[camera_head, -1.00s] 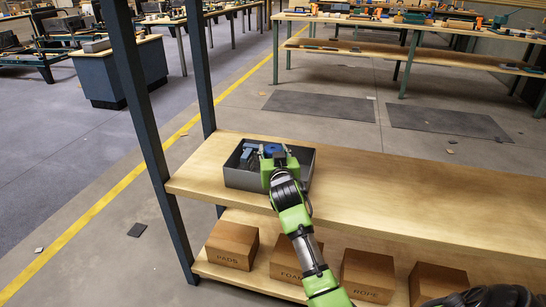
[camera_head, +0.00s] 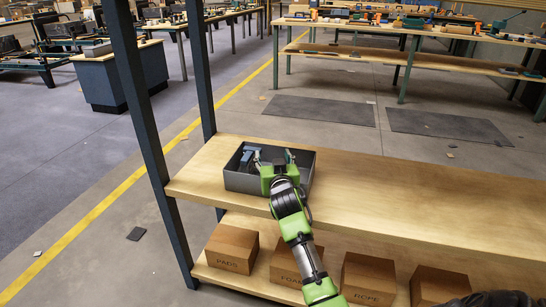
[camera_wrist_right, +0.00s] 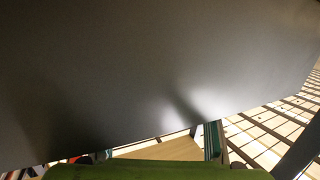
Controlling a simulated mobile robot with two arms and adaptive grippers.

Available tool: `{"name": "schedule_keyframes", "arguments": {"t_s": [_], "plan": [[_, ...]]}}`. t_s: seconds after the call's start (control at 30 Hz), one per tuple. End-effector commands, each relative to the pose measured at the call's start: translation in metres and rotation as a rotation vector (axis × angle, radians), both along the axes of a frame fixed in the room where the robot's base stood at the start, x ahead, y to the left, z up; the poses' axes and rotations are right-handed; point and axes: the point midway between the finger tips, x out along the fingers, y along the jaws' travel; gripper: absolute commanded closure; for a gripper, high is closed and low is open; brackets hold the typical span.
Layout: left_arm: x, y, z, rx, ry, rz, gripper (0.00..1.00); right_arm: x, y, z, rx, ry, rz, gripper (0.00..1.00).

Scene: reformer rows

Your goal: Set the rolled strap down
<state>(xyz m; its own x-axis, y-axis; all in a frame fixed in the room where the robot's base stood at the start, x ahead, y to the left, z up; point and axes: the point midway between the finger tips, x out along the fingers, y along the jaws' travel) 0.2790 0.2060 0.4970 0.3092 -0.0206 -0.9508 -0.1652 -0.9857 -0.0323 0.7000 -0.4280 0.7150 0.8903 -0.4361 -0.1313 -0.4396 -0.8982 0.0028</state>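A grey open tray (camera_head: 240,182) stands on the left end of the wooden bench top. A small blue item (camera_head: 247,156), which may be the rolled strap, lies in its left part; it is too small to be sure. My right gripper (camera_head: 273,158) is over the tray with its fingers spread apart, to the right of the blue item. I see nothing held between the fingers. The gripper body hides part of the tray's inside. In the right wrist view a plain dark grey surface (camera_wrist_right: 150,70) fills most of the picture. My left gripper is not in view.
The bench top (camera_head: 400,190) is clear right of the tray. Dark upright posts (camera_head: 143,110) stand at its left end. Several cardboard boxes, one marked PADS (camera_head: 232,248), sit on the shelf below.

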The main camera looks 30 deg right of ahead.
Motion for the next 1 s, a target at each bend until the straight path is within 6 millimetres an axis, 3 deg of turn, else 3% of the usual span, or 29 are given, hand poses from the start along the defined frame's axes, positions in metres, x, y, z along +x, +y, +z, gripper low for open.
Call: {"name": "schedule_keyframes", "arguments": {"t_s": [0.03,0.23,0.4,0.7,1.0], "plan": [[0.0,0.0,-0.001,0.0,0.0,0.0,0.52,-0.002,0.001,-0.017,0.019,0.027,-0.001,0.45],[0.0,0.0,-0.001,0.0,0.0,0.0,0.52,-0.002,0.002,-0.016,0.02,0.026,-0.001,0.45],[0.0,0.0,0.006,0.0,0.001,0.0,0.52,-0.005,0.004,-0.002,0.021,0.025,0.001,0.45],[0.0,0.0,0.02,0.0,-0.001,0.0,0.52,-0.06,0.03,0.012,0.015,0.018,-0.001,0.45],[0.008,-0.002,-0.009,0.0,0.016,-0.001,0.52,-0.101,0.05,0.02,0.01,0.014,-0.001,0.45]]}}
